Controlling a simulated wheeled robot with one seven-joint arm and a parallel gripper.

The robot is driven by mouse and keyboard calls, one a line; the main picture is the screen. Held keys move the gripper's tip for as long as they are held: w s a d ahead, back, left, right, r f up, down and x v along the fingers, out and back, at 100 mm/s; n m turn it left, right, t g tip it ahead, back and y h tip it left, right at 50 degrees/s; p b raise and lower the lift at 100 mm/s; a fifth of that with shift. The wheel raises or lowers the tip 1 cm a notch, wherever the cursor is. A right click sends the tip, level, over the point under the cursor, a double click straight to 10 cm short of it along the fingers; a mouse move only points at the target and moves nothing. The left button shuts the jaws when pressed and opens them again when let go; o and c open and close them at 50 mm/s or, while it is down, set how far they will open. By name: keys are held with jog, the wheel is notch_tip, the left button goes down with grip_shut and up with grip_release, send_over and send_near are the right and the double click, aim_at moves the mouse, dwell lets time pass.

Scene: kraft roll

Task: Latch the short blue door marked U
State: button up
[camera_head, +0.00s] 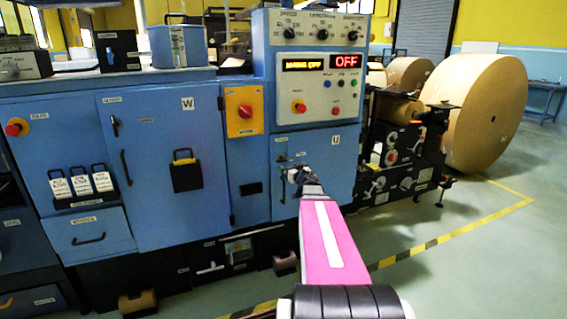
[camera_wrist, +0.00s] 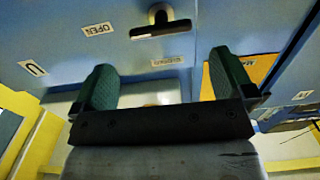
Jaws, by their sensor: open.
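The short blue door (camera_head: 333,174) with the white U label sits below the control panel, and it looks flush with the cabinet. In the wrist view the blue door face (camera_wrist: 215,20) fills the top, with the U label tilted at left. A black latch handle (camera_wrist: 160,30) on a round hub lies nearly crosswise in that picture, between an OPEN label and a second label, hard to read. My gripper (camera_wrist: 162,80) is open, its two green-padded fingers apart, with nothing between them. The handle is beyond the fingertips, apart from them. In the head view my gripper (camera_head: 296,176) is in front of the door's left part and hides some of it.
The taller blue door marked W (camera_head: 160,165) is to the left, with a black pocket on it. A red rotary switch (camera_head: 245,111) on a yellow-orange plate is up-left of my gripper. Roller machinery (camera_head: 392,155) and a large kraft roll (camera_head: 485,110) stand to the right. Floor at front right is clear.

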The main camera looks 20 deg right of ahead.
aim_at(285, 161)
jog(key=w, duration=0.9)
jog(key=shift+a, duration=0.15)
jog(key=c, duration=0.6)
